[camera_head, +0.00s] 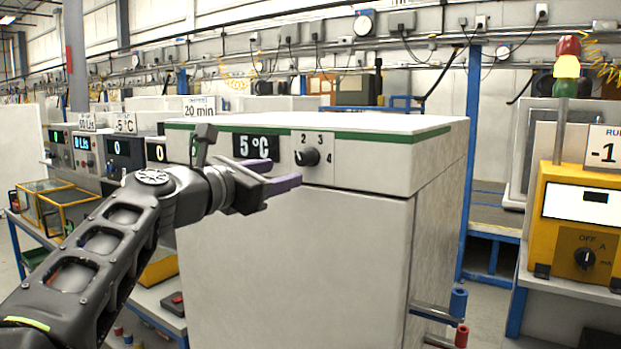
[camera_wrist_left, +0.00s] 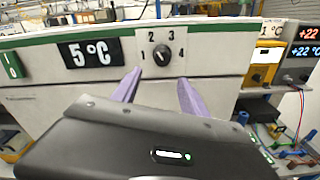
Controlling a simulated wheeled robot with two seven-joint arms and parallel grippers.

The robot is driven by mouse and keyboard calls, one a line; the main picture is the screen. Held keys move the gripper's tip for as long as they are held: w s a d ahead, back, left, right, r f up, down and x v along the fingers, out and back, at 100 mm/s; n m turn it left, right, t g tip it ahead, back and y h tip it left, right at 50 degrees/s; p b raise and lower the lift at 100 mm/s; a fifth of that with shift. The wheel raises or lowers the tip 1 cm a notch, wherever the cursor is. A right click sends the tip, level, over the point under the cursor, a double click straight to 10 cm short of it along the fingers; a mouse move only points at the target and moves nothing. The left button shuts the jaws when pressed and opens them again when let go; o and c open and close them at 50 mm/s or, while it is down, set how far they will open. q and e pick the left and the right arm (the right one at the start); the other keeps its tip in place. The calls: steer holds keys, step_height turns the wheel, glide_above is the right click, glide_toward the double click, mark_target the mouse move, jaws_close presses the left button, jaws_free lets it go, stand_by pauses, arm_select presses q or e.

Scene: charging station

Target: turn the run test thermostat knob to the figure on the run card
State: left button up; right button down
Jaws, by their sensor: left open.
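The thermostat knob (camera_head: 310,157) is a small black dial on the white cabinet's front, beside a display (camera_head: 256,148) reading 5 °C. In the left wrist view the knob (camera_wrist_left: 162,56) sits among the figures 1, 2, 3 and 4. Its exact pointer setting is too small to tell. My left gripper (camera_head: 286,170) is open and empty, its purple fingers in front of the panel. In the left wrist view its fingertips (camera_wrist_left: 159,77) lie just below the knob, apart from it. A run card (camera_head: 604,150) at the right is cut off and shows -1. My right gripper is not in view.
The white cabinet (camera_head: 300,245) fills the middle. A yellow meter (camera_head: 585,225) with its own dial stands at the right. A 20 min card (camera_head: 200,106) and a -5 °C card (camera_head: 125,122) stand behind my arm. Blue and red handles (camera_head: 458,301) stick out at lower right.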

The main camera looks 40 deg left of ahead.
mark_target(300, 159)
arm_select(q)
steer(key=shift+s+d+r, duration=0.15)
steer(key=shift+s+r, duration=0.1)
steer(key=shift+r, duration=0.25)
steer(key=shift+s+d+r, duration=0.15)
steer(key=shift+s+r, duration=0.05)
steer(key=shift+r, duration=0.25)
steer(key=w+p, duration=0.2)
steer(key=w, duration=0.5)
steer(key=shift+a, duration=0.1)
steer(key=shift+w, duration=0.5)
steer(key=shift+c, duration=0.2)
jaws_close()
